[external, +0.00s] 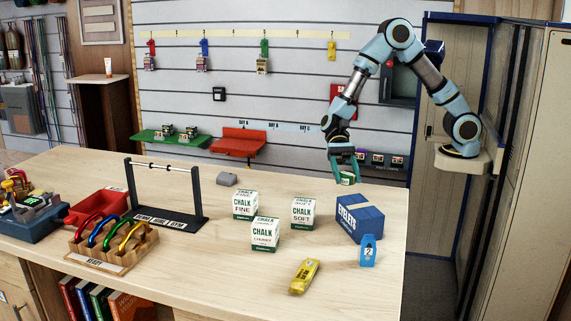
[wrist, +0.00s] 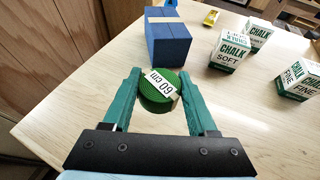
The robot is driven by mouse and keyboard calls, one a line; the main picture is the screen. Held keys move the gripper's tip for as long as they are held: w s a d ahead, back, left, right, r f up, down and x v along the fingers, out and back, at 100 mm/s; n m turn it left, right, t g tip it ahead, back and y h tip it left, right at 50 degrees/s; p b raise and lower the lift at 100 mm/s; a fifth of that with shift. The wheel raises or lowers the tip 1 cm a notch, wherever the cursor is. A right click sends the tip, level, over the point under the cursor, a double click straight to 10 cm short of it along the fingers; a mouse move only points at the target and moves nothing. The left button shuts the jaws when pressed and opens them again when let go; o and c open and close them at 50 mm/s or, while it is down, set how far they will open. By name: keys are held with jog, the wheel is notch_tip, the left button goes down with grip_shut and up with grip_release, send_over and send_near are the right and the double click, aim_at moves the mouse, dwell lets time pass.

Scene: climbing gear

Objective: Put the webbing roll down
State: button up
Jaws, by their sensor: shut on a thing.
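The webbing roll (wrist: 158,98) is a green coil with a white "60 cm" label, seen in the wrist view between my fingers. My gripper (wrist: 160,82) is shut on it, one green finger on each side. In the external view my gripper (external: 344,166) points down over the back right part of the table, and the roll (external: 347,179) shows small at its fingertips, partly hidden by them. The roll is at or just above the tabletop; I cannot tell whether it touches.
A blue eyelets box (external: 360,219) stands close in front of the roll. Chalk boxes (external: 303,213) stand to the left, and a blue tag numbered 2 (external: 368,251) and a yellow tool (external: 304,276) nearer. The table (external: 200,270) is bare around the roll, near its right edge.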

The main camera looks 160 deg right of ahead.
jog(key=shift+f+p, duration=0.4)
jog(key=shift+f, duration=2.25)
jog(key=shift+f, duration=0.2)
jog(key=o, duration=1.4)
jog(key=shift+c, duration=0.2)
jog(key=shift+r, duration=0.1)
jog(key=shift+r, duration=0.15)
jog(key=b+v, duration=0.2)
jog(key=v, duration=1)
jog(key=shift+d, duration=0.1)
